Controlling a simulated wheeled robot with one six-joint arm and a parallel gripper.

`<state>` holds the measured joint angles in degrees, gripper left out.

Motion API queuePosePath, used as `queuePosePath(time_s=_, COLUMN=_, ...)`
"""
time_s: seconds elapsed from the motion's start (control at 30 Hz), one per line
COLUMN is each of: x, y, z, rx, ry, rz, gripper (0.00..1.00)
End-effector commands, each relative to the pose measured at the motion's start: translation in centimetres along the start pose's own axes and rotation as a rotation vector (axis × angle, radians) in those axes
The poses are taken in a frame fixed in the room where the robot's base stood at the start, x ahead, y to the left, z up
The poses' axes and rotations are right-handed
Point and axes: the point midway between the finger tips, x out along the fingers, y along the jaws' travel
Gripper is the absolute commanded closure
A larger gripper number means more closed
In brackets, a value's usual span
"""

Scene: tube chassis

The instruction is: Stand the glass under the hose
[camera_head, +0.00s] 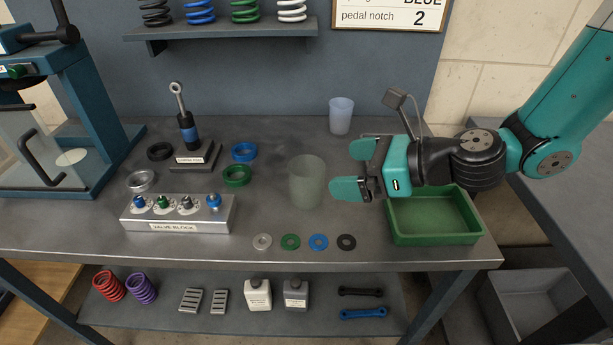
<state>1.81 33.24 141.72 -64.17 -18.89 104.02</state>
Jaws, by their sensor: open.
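A greenish see-through glass (307,182) stands upright on the workbench (270,225), near its middle. A smaller pale frosted cup (341,116) stands upright farther back. My gripper (361,169) is open and empty, to the right of the greenish glass, with its fingers pointing left towards it. A gap shows between the fingertips and the glass. I cannot make out a hose in this view.
A green tray (436,239) lies right, partly behind my gripper. A valve block (178,214), a damper on a stand (188,135) and several rings lie left. Small washers (290,242) line the front. A spring shelf (220,31) hangs behind; a blue press (90,110) stands far left.

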Motion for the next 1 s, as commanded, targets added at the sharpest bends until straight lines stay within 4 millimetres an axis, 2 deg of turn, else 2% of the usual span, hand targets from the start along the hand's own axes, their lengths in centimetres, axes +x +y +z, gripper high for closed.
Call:
queuePosePath(time_s=0.03, x=1.3, y=0.1, z=-0.1, rx=-0.002, ry=0.001, rz=0.006, gripper=0.00)
queuePosePath(time_s=0.13, x=3.0, y=0.1, z=-0.1, rx=-0.001, ry=0.001, rz=0.004, gripper=0.00)
queuePosePath(time_s=0.37, x=4.7, y=-0.1, z=-0.2, rx=-0.001, ry=0.001, rz=0.001, gripper=0.00)
queuePosePath(time_s=0.7, x=9.2, y=-0.7, z=-0.5, rx=-0.002, ry=0.002, rz=0.002, gripper=0.00)
queuePosePath(time_s=0.97, x=9.6, y=-0.8, z=-0.5, rx=0.001, ry=0.001, rz=-0.002, gripper=0.00)
queuePosePath(time_s=1.0, x=9.6, y=-0.8, z=-0.5, rx=0.001, ry=0.001, rz=-0.002, gripper=0.05)
